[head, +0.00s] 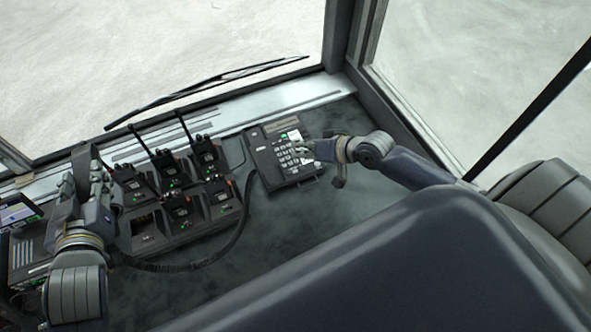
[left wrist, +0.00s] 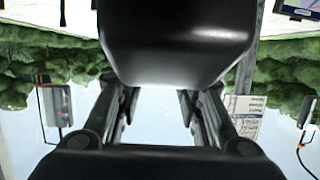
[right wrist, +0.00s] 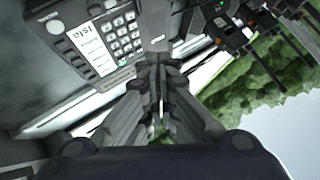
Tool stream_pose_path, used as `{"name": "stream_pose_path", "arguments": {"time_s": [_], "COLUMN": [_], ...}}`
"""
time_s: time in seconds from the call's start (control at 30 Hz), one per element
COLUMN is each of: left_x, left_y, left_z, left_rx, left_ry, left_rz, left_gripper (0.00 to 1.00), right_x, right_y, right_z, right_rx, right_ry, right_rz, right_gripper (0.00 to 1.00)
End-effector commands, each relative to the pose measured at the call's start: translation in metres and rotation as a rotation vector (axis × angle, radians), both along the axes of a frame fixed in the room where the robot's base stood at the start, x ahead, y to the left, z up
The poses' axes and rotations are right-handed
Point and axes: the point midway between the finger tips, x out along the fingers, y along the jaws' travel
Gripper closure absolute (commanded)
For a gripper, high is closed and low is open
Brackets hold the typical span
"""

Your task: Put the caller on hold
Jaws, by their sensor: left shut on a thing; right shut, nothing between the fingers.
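The desk phone (head: 265,160) lies on the dash right of the radios, with a keypad, a white label and a small green light. Its keypad also shows in the right wrist view (right wrist: 122,38). My right gripper (head: 309,148) is shut and empty at the phone's right side, close to the keys; contact cannot be told. Its closed fingertips (right wrist: 158,62) show beside the phone. My left gripper (head: 92,172) is shut on the black handset (left wrist: 175,40), which is held up at the far left, away from the phone. The gripper partly hides it in the head view.
Several handheld radios (head: 167,165) stand in chargers between my grippers, antennas up. A black cord (head: 232,240) runs from the phone across the dash toward the left. A screen (head: 18,215) is at the far left. The dash front is clear.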

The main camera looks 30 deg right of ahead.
Motion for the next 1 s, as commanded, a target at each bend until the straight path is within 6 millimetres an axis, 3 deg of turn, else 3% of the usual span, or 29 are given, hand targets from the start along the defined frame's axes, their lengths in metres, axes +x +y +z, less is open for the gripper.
{"name": "stream_pose_path", "arguments": {"time_s": [0.63, 0.8, 1.0], "left_x": [0.000, 0.000, 0.000], "left_y": [0.000, 0.000, 0.000], "left_z": [-0.074, -0.084, -0.086], "left_rx": [0.000, 0.000, 0.000], "left_ry": [-0.002, -0.002, -0.002], "left_rz": [0.000, 0.000, 0.000], "left_gripper": [0.93, 0.93, 0.93], "right_x": [0.008, 0.011, 0.012], "right_y": [-0.001, -0.001, -0.001], "right_z": [-0.064, -0.081, -0.084], "right_rx": [-0.001, 0.000, 0.000], "right_ry": [-0.001, 0.000, -0.001], "right_rz": [-0.001, 0.000, -0.001], "right_gripper": [1.00, 1.00, 1.00]}}
